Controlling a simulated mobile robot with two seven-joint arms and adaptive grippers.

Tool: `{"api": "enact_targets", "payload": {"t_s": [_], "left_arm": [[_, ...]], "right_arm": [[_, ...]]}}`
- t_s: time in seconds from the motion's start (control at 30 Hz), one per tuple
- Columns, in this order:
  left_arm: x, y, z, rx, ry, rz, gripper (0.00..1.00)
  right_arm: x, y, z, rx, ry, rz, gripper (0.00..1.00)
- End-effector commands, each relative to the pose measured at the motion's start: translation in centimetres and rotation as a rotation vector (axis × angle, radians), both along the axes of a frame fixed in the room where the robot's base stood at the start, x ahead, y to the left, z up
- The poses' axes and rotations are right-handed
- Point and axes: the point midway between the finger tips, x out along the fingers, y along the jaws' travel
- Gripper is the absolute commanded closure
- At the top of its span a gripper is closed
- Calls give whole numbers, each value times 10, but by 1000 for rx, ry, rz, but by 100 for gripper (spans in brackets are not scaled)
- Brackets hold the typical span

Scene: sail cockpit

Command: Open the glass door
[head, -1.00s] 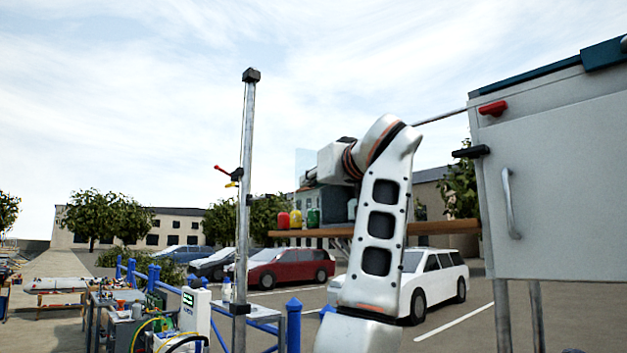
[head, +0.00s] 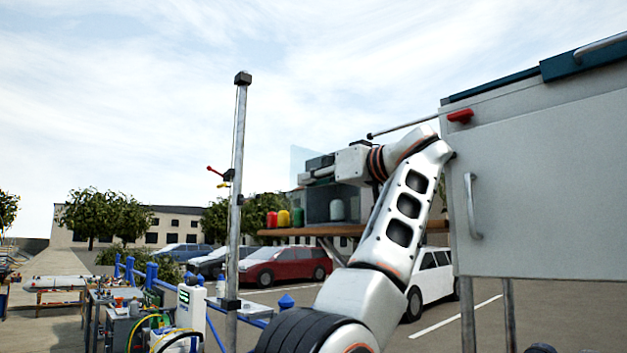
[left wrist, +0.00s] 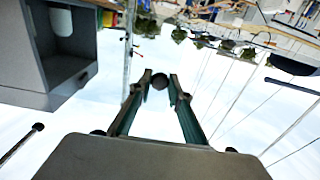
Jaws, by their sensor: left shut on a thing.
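The glass door (head: 301,160) is a thin, pale see-through pane in the head view. It sticks out to the left of a small grey cabinet (head: 318,207) on a wooden shelf. The cabinet also shows at the left of the left wrist view (left wrist: 22,60), with its front uncovered and a white rounded item (left wrist: 61,22) inside. My left gripper (head: 306,178) is at the pane. In the left wrist view its two fingers (left wrist: 159,80) are closed around a small dark round knob (left wrist: 160,82). The pane itself is hard to make out there. My right gripper is not in view.
Red, yellow and green containers (head: 284,218) stand on the wooden shelf (head: 300,231) left of the cabinet. A large grey box (head: 545,190) with a handle stands close at right. A metal pole (head: 236,190) rises at left. Parked cars are behind.

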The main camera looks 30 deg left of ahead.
Motion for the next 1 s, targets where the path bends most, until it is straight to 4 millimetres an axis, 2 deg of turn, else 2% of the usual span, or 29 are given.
{"api": "enact_targets", "payload": {"t_s": [0.83,0.87,0.9,1.0], "left_arm": [[1,1,0,-1,-1,40,100],[1,1,0,-1,-1,40,74],[1,1,0,-1,-1,40,65],[1,0,0,-1,-1,39,65]], "right_arm": [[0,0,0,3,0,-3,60],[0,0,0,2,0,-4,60],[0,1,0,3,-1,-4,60],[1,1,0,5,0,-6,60]]}}
